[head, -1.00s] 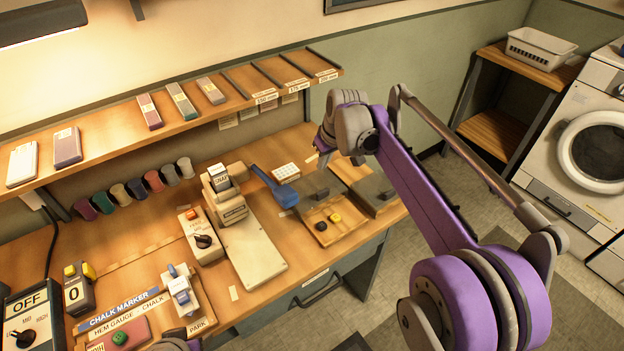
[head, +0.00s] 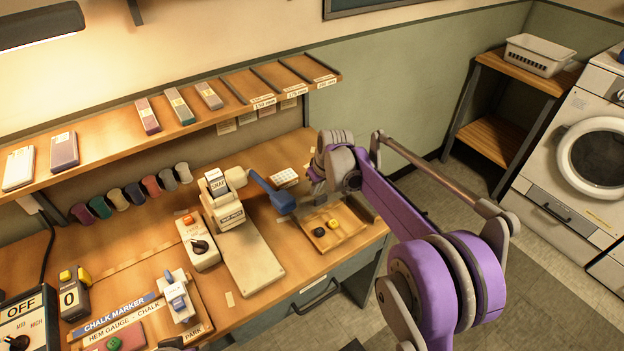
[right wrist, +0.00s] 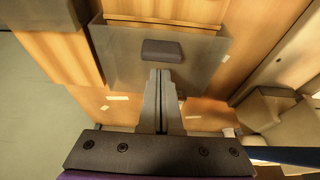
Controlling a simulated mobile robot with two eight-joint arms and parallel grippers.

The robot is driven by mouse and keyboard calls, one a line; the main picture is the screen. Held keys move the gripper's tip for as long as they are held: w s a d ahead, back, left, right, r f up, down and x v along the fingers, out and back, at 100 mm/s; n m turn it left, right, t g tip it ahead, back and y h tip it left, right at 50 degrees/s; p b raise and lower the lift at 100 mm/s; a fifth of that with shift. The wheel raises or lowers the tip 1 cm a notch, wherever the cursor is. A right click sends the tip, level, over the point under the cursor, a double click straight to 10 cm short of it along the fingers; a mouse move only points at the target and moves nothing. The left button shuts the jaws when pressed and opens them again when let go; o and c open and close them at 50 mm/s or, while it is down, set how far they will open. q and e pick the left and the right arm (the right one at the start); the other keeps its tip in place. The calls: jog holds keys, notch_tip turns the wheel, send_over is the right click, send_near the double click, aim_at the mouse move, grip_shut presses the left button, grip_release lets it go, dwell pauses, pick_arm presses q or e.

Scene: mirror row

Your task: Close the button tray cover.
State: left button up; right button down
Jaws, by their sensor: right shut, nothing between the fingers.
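The button tray (head: 345,241) is a shallow wooden tray near the desk's front right, with a black button (head: 319,232) and a yellow button (head: 333,224) uncovered in it. In the right wrist view a grey panel (right wrist: 115,60), which looks like a tray cover, carries a dark handle block (right wrist: 162,50). My right gripper (right wrist: 160,72) is shut and empty, its fingertips close to the handle's near edge; I cannot tell whether they touch. In the head view my right gripper (head: 316,182) is behind the tray and hides much of the cover. My left gripper is not clearly visible.
A snap press (head: 228,205) with a blue lever (head: 270,192) stands left of the tray. A white button card (head: 285,178) lies behind. A shelf (head: 200,122) runs along the wall above the desk.

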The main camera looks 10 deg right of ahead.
jog(key=shift+s+d, duration=0.2)
jog(key=shift+s, duration=0.3)
jog(key=s+d, duration=0.1)
jog(key=s, duration=0.2)
jog(key=s+d, duration=0.1)
jog(key=s, duration=0.3)
jog(key=s+d+b, duration=0.1)
jog(key=s, duration=0.2)
jog(key=shift+s+d, duration=0.3)
jog(key=shift+d, duration=0.1)
jog(key=shift+s+f, duration=0.1)
jog(key=shift+s, duration=0.15)
jog(key=shift+s+d, duration=0.1)
